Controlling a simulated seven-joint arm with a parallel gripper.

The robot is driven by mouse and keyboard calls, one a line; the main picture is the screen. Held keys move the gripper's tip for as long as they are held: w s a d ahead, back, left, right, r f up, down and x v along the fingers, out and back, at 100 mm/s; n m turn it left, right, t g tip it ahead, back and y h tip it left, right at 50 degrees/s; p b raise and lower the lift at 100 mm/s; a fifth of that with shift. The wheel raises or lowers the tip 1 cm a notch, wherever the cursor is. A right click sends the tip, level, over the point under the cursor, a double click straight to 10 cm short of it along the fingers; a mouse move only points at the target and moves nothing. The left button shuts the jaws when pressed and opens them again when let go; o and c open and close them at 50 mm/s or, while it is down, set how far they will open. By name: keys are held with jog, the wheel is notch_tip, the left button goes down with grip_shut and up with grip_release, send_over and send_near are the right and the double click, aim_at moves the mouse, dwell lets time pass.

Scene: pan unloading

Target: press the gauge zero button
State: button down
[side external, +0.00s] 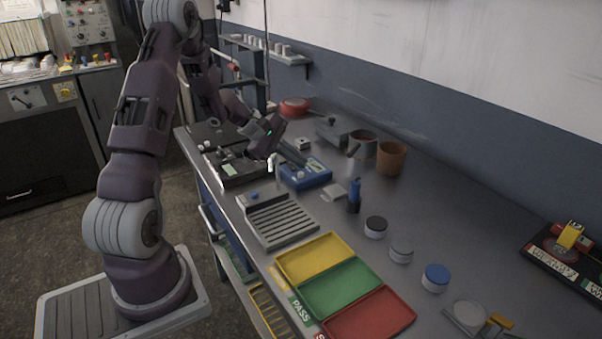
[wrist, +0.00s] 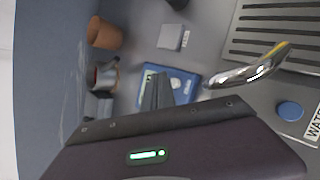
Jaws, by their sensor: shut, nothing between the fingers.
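A blue box-shaped device (side external: 305,173) lies on the bench behind the metal tap; it also shows in the wrist view (wrist: 184,92), with small pale round marks on its top. I cannot read a zero label on it. My gripper (side external: 299,158) is shut and empty, its fingers pointing down toward the blue device. In the wrist view my fingers (wrist: 157,78) overlap the device and hide part of its top. I cannot tell whether they touch it. A black instrument (side external: 232,168) with a pale green display stands to the left.
A curved metal tap (wrist: 248,72) rises close beside the blue device, by a slatted drain tray (side external: 283,222). A blue round button (wrist: 290,110) sits near a water label. Yellow (side external: 315,258), green and red trays lie in front.

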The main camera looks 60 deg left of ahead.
jog(key=shift+f, duration=0.4)
jog(key=shift+f, duration=0.55)
dwell(0.6)
jog(key=shift+r, duration=1)
notch_tip(320, 180, up, 5)
dwell(0.4)
dwell(0.5)
